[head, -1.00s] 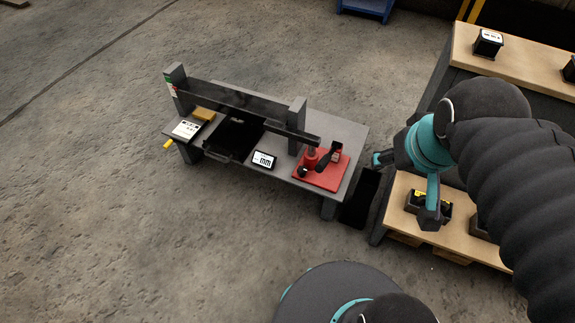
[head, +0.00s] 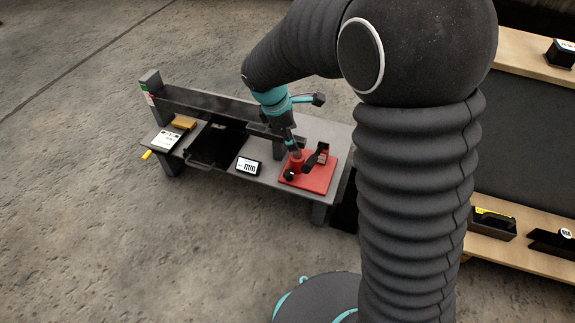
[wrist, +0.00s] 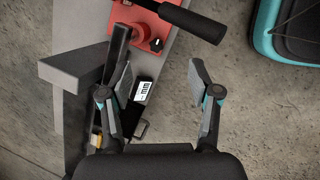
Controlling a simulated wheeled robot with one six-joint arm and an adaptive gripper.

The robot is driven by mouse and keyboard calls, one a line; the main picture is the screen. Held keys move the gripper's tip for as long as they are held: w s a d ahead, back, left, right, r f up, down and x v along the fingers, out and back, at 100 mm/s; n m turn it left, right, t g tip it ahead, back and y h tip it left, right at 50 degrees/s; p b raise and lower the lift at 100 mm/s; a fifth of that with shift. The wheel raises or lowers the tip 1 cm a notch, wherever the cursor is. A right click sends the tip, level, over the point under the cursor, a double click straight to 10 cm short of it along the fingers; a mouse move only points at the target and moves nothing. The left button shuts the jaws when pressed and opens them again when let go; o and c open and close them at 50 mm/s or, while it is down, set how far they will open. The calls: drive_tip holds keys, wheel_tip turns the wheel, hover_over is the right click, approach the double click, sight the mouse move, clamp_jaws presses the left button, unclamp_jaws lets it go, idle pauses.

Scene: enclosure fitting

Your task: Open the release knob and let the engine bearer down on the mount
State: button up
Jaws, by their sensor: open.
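The engine bearer (head: 215,109), a long dark bar, runs from the left post towards the red jack; my gripper partly covers its right end in the head view. The red jack base (head: 321,178) carries a short column and a black handle (head: 316,157). A round black knob (head: 290,175) sits at its front corner; this knob (wrist: 156,44) also shows in the wrist view. My gripper (wrist: 158,72) is open and empty, its fingers spread below the knob in the picture. In the head view my gripper (head: 289,137) is over the jack. Whether the bearer touches the mount cannot be told.
A small "mm" display (head: 248,166) stands on the grey bench (head: 226,174), left of the jack. A black tray (head: 212,145), a yellow block (head: 184,122) and a white label card (head: 166,139) are further left. Wooden shelves (head: 483,240) stand right.

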sight(289, 173)
drive_tip(key=w+a+f+n+b, duration=0.1)
drive_tip(key=w+a+f+n, duration=0.1)
drive_tip(key=a+f+n, duration=0.5)
drive_tip(key=w+d+f+m, duration=0.1)
drive_tip(key=d+f, duration=0.1)
drive_tip(key=f, duration=0.3)
drive_tip(key=d+f+b, duration=0.1)
drive_tip(key=d+f, duration=0.1)
drive_tip(key=f, duration=0.3)
drive_tip(key=w+d+f+m, duration=0.1)
drive_tip(key=d+f, duration=0.1)
drive_tip(key=f, duration=0.3)
drive_tip(key=shift+w+m+h+b, duration=0.3)
drive_tip(key=shift+w+h+b, duration=0.05)
drive_tip(key=shift+h+b, duration=0.05)
drive_tip(key=shift+r, duration=0.1)
drive_tip(key=c, duration=1.2)
